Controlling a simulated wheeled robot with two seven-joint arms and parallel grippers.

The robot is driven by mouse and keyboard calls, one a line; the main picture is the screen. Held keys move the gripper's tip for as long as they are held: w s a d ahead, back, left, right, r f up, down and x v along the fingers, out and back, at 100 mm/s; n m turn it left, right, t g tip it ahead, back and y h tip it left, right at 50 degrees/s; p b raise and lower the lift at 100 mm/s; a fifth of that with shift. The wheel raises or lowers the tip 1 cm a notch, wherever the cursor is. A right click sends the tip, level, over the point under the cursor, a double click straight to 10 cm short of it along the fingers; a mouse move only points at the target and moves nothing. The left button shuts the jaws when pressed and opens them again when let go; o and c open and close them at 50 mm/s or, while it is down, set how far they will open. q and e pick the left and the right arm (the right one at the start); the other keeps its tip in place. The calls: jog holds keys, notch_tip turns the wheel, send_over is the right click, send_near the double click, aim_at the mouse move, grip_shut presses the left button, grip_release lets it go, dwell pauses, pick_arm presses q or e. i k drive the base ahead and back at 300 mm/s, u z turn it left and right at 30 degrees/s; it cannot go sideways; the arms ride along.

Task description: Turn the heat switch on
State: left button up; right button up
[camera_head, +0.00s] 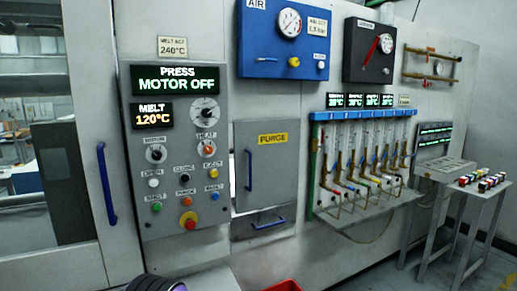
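The heat switch (208,149) is a small round orange-red knob under a "HEAT" label on the grey control panel (222,215). It sits on the right side of the panel, below the large white-faced dial (204,111). Which way the knob points is too small to tell surely. The black motor knob (156,153) is to its left. The "MELT 120°C" display (153,115) and the "PRESS MOTOR OFF" display (177,78) are lit above. Neither gripper shows in the head view, and nothing covers the heat switch.
Buttons sit below the knobs, with a large red button (188,220) at the bottom. A blue door handle (107,184) stands out left of the panel. The purge door (270,170) is to the right. A dark rounded part shows at the bottom edge.

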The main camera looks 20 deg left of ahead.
aim_at(208, 150)
jog(key=z, duration=0.25)
jog(key=i, duration=0.85)
jog(key=u, duration=0.65)
jog(key=i, duration=0.5)
jog(key=u, duration=0.45)
